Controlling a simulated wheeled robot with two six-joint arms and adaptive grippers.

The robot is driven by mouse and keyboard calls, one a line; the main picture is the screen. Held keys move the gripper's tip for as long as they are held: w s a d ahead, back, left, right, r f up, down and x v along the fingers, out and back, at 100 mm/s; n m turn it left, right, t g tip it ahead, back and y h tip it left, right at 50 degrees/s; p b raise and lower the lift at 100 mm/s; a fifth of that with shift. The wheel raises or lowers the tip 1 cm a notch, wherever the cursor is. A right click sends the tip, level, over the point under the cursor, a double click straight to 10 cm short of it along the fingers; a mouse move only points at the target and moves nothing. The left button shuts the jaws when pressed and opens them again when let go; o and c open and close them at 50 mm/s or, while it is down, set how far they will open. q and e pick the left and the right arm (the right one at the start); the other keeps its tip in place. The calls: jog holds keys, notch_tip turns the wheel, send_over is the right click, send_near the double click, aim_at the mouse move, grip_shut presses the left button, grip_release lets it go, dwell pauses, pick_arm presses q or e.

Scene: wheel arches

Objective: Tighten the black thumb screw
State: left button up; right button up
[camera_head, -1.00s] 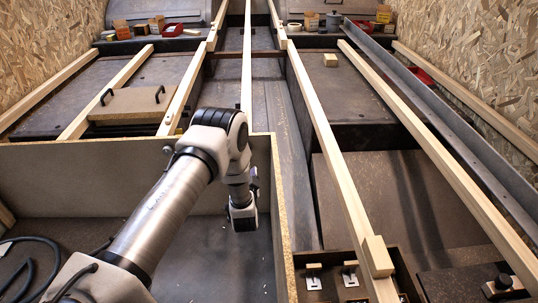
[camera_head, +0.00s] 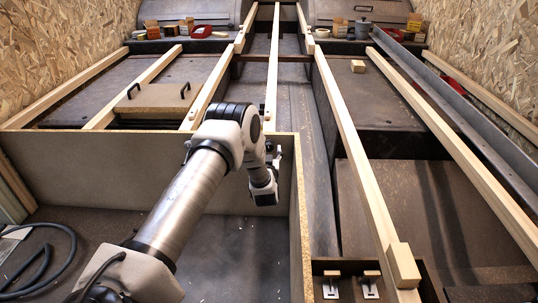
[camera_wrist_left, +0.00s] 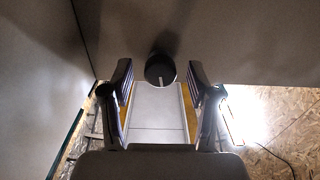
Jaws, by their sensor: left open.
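The black thumb screw (camera_wrist_left: 160,69) shows in the left wrist view as a round dark knob with a pale mark on its face, against a grey-brown panel. My left gripper (camera_wrist_left: 159,80) is open, with one finger on each side of the knob in that view and a visible gap on both sides. I cannot tell how deep the knob sits between the fingertips. In the head view my left gripper (camera_head: 273,158) is small and partly hidden by its wrist, near the back wall of the open box. The screw is not clear there. My right gripper is not in view.
The open box's right wall (camera_head: 301,215) stands close beside my left wrist. A black cable (camera_head: 60,240) lies at the box's left. Long wooden beams (camera_head: 350,150) run away to the right, with a small wooden block (camera_head: 357,66) beyond. The box floor is mostly clear.

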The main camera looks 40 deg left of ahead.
pick_arm(q)
grip_shut()
jog(key=shift+r+m+p, duration=0.35)
jog(key=shift+m+p, duration=0.15)
jog(key=shift+p, duration=0.7)
jog(key=shift+f+p, duration=0.1)
jog(key=shift+p, duration=0.2)
jog(key=shift+f+m, duration=0.25)
jog(key=shift+m, duration=0.15)
grip_release()
jog(key=v, duration=1.2)
